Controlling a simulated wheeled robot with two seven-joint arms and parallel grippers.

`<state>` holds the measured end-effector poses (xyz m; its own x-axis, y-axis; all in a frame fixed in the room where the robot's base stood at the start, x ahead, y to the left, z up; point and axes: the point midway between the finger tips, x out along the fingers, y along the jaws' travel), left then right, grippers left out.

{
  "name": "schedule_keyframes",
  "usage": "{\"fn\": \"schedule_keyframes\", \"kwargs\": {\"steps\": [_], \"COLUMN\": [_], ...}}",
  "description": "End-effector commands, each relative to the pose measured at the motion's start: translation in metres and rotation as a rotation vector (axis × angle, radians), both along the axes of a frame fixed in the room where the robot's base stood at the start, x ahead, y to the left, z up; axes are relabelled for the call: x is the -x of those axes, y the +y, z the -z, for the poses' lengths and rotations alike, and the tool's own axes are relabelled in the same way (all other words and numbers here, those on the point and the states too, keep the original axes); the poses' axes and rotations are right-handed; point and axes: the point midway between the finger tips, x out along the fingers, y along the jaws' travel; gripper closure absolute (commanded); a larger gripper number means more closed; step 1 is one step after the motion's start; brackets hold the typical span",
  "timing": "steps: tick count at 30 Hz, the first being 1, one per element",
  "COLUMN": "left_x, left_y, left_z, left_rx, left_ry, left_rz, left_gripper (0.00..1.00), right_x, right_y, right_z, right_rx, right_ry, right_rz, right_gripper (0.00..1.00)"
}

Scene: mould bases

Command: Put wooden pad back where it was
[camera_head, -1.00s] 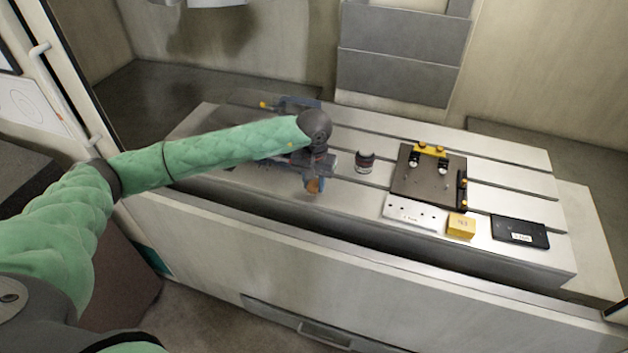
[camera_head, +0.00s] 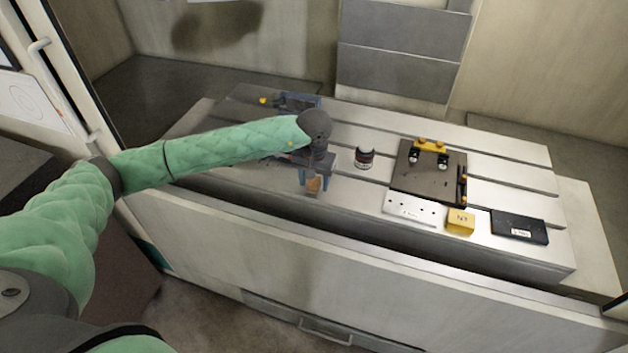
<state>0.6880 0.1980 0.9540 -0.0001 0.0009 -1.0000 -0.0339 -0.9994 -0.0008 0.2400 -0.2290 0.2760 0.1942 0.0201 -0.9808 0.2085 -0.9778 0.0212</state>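The wooden pad (camera_head: 314,184) is a small orange-brown piece low at the front left part of the slotted metal table (camera_head: 350,205). My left gripper (camera_head: 314,182) points down over it, with its bluish fingers apart on either side of the pad. The fingers look clear of the pad's sides, so the gripper looks open around it. The pad's upper part is partly hidden by the gripper. My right gripper is out of view.
A small dark jar (camera_head: 364,157) stands right of the gripper. Further right are a dark plate (camera_head: 425,185) with yellow clamps, a white plate (camera_head: 408,211), a yellow block (camera_head: 461,222) and a black box (camera_head: 519,227). A blue-grey fixture (camera_head: 300,101) is behind my arm.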

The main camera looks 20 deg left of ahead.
Motion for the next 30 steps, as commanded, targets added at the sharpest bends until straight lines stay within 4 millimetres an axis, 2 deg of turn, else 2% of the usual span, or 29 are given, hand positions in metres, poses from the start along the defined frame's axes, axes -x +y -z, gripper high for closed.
{"fn": "schedule_keyframes", "kwargs": {"steps": [13,16,19,22,30], "left_x": [0.0,-0.001,0.0,-0.001,-0.001], "left_y": [0.0,0.0,0.0,0.0,0.0], "left_z": [-0.004,-0.006,-0.012,-0.019,-0.047], "left_rx": [0.0,0.0,0.0,0.0,0.0], "left_ry": [0.001,-0.001,-0.001,-0.001,-0.003], "left_rz": [0.0,0.0,0.001,0.0,0.001], "left_gripper": [0.48,0.48,0.48,0.48,0.48], "right_x": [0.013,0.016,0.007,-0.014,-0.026], "right_y": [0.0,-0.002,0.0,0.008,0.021], "right_z": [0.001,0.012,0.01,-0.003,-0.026], "right_rx": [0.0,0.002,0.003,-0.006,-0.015], "right_ry": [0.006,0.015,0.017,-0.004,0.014], "right_rz": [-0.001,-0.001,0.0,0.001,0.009], "right_gripper": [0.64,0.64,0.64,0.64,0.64]}}
